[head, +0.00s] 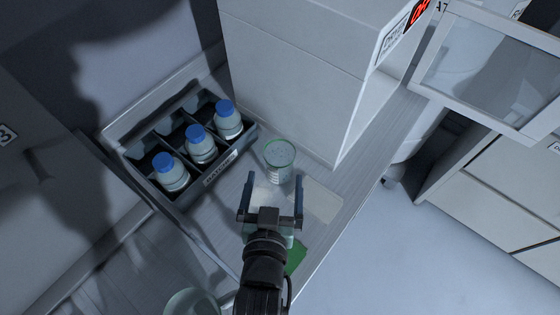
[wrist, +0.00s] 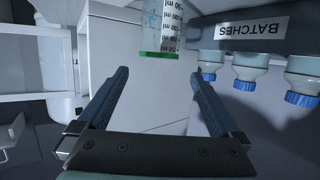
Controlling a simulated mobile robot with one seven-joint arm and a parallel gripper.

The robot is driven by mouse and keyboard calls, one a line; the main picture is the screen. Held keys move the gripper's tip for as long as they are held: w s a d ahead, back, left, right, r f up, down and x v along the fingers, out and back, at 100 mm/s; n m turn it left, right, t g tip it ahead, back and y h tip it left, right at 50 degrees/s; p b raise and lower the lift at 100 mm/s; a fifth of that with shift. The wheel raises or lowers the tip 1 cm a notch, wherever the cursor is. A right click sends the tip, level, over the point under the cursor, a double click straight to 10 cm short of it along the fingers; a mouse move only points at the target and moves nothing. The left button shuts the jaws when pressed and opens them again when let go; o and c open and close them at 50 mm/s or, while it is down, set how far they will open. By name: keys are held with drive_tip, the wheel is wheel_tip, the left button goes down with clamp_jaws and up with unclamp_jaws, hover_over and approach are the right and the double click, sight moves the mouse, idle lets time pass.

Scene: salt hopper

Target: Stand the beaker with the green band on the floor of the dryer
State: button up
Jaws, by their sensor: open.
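The clear beaker (head: 279,160) stands on the counter beside the large white cabinet, just beyond my gripper in the head view. In the wrist view the beaker (wrist: 160,25) shows printed ml marks and a green band (wrist: 158,55) at the end nearer my fingers. My gripper (head: 270,190) is open and empty, with a finger on either side of the line towards the beaker and not around it. The white cabinet (head: 290,65), seemingly the dryer, has a label and red display on its right-facing side. A glazed door (head: 490,70) stands open to the right.
A dark rack (head: 185,205) labelled BATCHES holds blue-capped bottles left of the beaker. A pale pad (head: 322,200) and a green patch (head: 295,258) lie near my gripper. Part of another glass vessel (head: 192,302) shows at the bottom edge. Right of the counter is open floor.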

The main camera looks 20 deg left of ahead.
sight(281, 143)
drive_tip(key=p+x, duration=0.1)
drive_tip(key=x, duration=0.5)
drive_tip(key=shift+w+a+f, duration=0.1)
drive_tip(key=shift+w, duration=0.05)
drive_tip(key=shift+p+x, duration=0.5)
drive_tip(key=shift+x, duration=2.7)
drive_tip(key=shift+f, duration=0.1)
drive_tip(key=c, duration=1.3)
